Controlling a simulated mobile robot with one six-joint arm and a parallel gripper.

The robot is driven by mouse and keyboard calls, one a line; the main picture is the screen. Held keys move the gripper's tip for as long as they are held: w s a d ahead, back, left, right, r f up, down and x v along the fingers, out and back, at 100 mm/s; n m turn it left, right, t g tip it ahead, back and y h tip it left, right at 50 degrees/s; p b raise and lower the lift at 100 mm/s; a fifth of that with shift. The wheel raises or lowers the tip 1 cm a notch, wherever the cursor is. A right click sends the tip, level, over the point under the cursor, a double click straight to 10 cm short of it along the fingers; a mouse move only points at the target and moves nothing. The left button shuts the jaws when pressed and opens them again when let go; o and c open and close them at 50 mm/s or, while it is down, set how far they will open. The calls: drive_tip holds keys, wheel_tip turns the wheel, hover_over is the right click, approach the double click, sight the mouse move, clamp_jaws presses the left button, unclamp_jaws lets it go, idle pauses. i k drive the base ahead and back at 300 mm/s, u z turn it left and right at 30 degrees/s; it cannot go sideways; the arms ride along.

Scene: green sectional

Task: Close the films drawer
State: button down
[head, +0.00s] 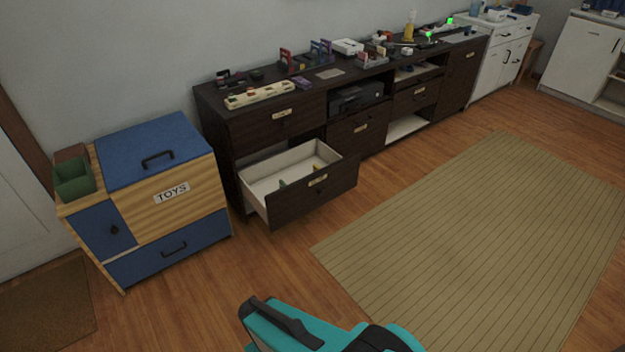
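One drawer (312,188) of the long dark brown cabinet (275,125) stands pulled far out at the lower left of the cabinet. It has a dark front with a small label and a pale inside, and a few small items lie in it. The label is too small to read, so I cannot tell for sure that it is the films drawer. The other drawers with labels look shut. Teal and black parts of my own body show at the bottom edge. I cannot make out my gripper in this view.
A wood and blue toy chest (170,195) stands close to the left of the open drawer. A beige striped rug (480,240) lies to the right. Bare wood floor (265,260) is clear in front of the drawer. Many small items crowd the cabinet top.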

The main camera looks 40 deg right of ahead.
sight(306, 190)
drive_tip(key=z, duration=0.05)
drive_tip(key=i, duration=0.9)
